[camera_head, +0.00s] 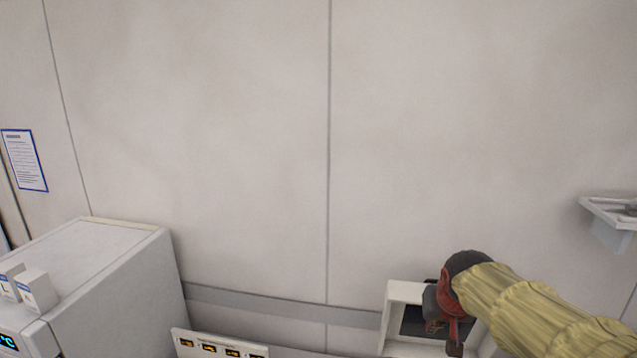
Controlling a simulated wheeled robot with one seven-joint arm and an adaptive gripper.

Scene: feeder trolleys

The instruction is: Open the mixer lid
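My gripper (453,335) is at the lower right, at the end of my arm in its yellow sleeve. Its dark and red parts show, but I cannot tell whether its fingers are open or shut. It is in front of a white-framed unit with a dark inside (393,312), which it partly covers. I cannot tell whether it touches this unit. No mixer lid can be clearly made out; I cannot tell whether the white-framed unit is part of the mixer.
A white cabinet (120,285) with small boxes (36,290) on top stands at the left. A panel with several lit displays (220,347) is at the bottom. A small shelf (607,215) is on the right. The wall (230,130) above is bare.

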